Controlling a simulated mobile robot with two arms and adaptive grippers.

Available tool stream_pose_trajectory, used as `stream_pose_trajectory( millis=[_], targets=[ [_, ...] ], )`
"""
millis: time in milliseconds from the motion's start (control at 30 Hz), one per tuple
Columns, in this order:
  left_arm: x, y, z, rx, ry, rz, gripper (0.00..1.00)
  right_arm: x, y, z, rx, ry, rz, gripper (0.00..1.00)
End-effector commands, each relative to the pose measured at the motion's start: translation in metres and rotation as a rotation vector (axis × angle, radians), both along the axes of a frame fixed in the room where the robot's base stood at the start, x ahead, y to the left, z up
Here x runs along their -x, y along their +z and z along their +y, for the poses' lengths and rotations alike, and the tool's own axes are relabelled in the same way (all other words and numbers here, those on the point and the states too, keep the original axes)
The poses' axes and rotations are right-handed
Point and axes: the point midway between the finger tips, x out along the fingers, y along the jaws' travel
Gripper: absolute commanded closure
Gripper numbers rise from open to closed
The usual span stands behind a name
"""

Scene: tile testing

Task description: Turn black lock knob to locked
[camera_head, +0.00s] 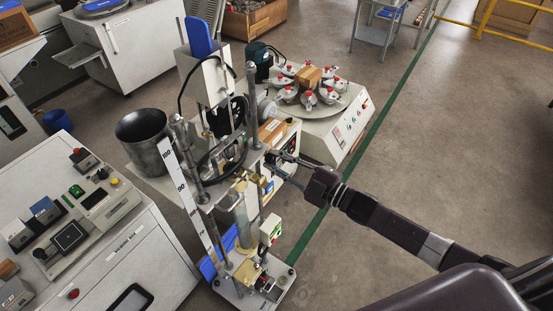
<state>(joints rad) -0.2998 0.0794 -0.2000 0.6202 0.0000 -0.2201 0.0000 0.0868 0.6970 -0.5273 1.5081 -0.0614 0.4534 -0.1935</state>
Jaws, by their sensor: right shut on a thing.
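A tall test stand with metal posts and a white height scale (185,190) stands in the middle of the head view. My right gripper (272,160) reaches in from the right to the right side of this stand, just below a wooden block. It is shut on a small dark part there, which appears to be the black lock knob. The fingers mostly hide the knob, and its turned position cannot be read. My left gripper is not in view.
A dark metal cylinder (145,138) stands left of the scale. A white machine with a round table of red-knobbed clamps (312,88) is behind the stand. A control console (75,225) fills the lower left. The floor at right is open beyond my arm.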

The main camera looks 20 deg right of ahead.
Motion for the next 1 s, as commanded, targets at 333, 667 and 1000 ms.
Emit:
stream_pose_trajectory(
  millis=[333, 667, 1000],
  targets=[
    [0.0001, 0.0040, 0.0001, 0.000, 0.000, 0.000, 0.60, -0.0003, 0.0001, -0.0004, -0.085, -0.001, 0.067, 1.00],
    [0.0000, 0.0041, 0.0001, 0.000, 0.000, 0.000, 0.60, -0.0003, -0.0001, -0.0003, -0.096, -0.001, 0.074, 1.00],
    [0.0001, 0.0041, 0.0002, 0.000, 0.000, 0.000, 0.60, -0.0001, 0.0000, -0.0002, -0.094, -0.001, 0.074, 0.61]
  ],
)
